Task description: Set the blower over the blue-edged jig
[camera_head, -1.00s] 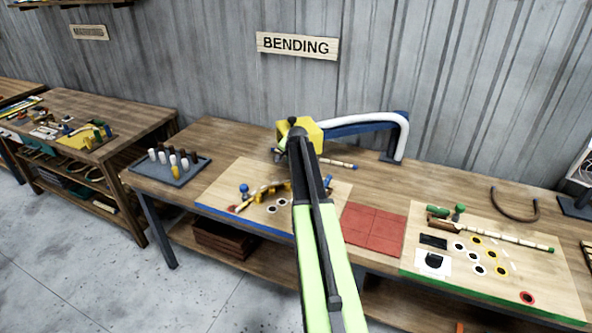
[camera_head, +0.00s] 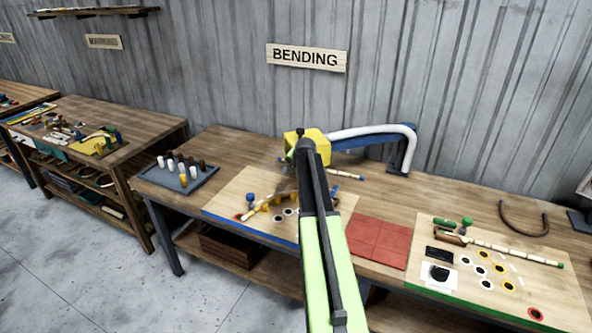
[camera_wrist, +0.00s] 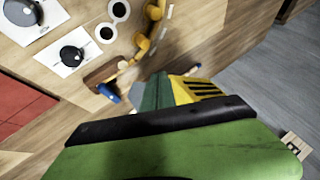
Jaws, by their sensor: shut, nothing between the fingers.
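The blower is a yellow box (camera_head: 318,138) on a blue swing arm (camera_head: 365,143) with a white hose along it. It hangs behind the far edge of the blue-edged jig (camera_head: 228,204), a pale board with yellow pegs and blue knobs. The jig also shows in the wrist view (camera_wrist: 60,60), with black dials on white cards. My gripper (camera_head: 304,145) is shut and empty, its dark tip overlapping the blower's front in the head view; I cannot tell if they touch. A yellow-and-teal part with black slots (camera_wrist: 185,90), perhaps the blower, shows in the wrist view. My arm hides the jig's right part.
Red tiles (camera_head: 376,240) lie right of the jig. A green-edged board (camera_head: 530,275) with a cane piece lies further right. A grey tray of pegs (camera_head: 182,180) stands left. A brown bent hoop (camera_head: 525,222) lies at the back right.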

